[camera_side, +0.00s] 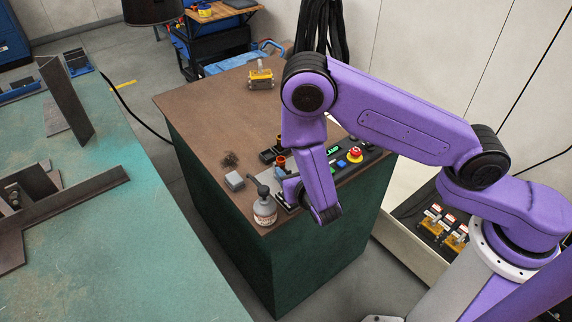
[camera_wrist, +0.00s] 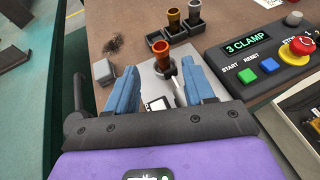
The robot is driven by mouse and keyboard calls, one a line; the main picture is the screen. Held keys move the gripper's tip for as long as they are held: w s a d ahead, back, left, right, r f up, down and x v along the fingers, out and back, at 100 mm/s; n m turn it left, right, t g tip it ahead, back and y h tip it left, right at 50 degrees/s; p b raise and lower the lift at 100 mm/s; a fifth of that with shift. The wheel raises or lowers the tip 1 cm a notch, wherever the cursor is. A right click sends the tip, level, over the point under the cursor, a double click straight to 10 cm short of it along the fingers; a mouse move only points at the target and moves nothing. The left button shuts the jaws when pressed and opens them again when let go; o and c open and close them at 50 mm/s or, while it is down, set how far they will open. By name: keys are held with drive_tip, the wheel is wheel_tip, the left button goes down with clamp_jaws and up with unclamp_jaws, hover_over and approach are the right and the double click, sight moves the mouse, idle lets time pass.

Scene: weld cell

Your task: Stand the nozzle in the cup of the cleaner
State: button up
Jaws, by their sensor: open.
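A copper-coloured nozzle (camera_wrist: 160,50) stands upright just beyond my fingertips in the wrist view, with a dark ring-like part at its foot. It seems to stand on the cleaner (camera_wrist: 154,84), whose pale metal top shows between my fingers. Whether it sits fully in the cup I cannot tell. My gripper (camera_wrist: 160,80) is open, its two blue fingers apart on either side of the cleaner. In the side view the copper nozzle (camera_side: 281,161) shows just beyond my gripper (camera_side: 286,188), which my arm partly hides.
Two dark square holders hold a copper piece (camera_wrist: 173,22) and a silver piece (camera_wrist: 195,11). A control panel (camera_wrist: 262,52) stands right.

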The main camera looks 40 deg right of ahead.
drive_tip(key=shift+v, duration=2)
drive_tip(key=s+d+r+m+g+h, duration=0.4)
drive_tip(key=d+r+m+g+h, duration=0.1)
drive_tip(key=d+r+m, duration=0.65)
drive_tip(key=s+r+m+g+y, duration=0.2)
drive_tip(key=s+m+g+y, duration=0.1)
drive_tip(key=s, duration=0.7)
drive_tip(key=s+r+m+g+y, duration=0.3)
drive_tip(key=s+m+g+y, duration=0.1)
drive_tip(key=s, duration=0.6)
drive_tip(key=m+y, duration=0.1)
drive_tip(key=y, duration=0.1)
drive_tip(key=shift+s+d+r+g+y, duration=0.25)
drive_tip(key=shift+s+d+g+y, duration=0.05)
drive_tip(key=shift+s+d, duration=0.1)
